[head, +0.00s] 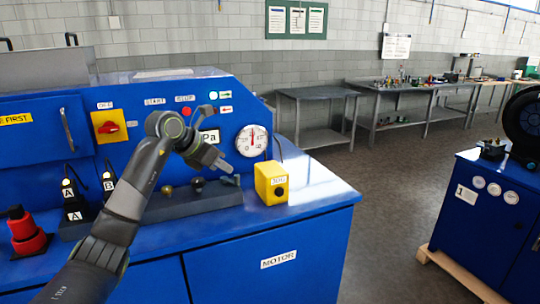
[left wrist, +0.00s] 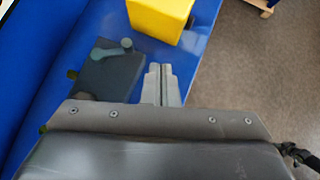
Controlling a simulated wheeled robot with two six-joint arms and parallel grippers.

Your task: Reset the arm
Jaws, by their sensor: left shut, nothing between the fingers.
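My left arm (head: 128,205) comes in from the lower left in the head view and bends at a raised joint in front of the blue machine (head: 160,238). My left gripper (head: 222,166) is shut and empty, above the right part of a dark valve block (head: 190,205) with small knobs. In the left wrist view the shut fingers (left wrist: 162,84) point toward a yellow box (left wrist: 160,15), apart from it. The valve block (left wrist: 108,78) lies left of the fingers there. My right gripper is in neither view.
The yellow box (head: 271,183) stands at the machine's right edge, below a round gauge (head: 252,141). Another blue unit (head: 490,215) is at far right, with open floor between.

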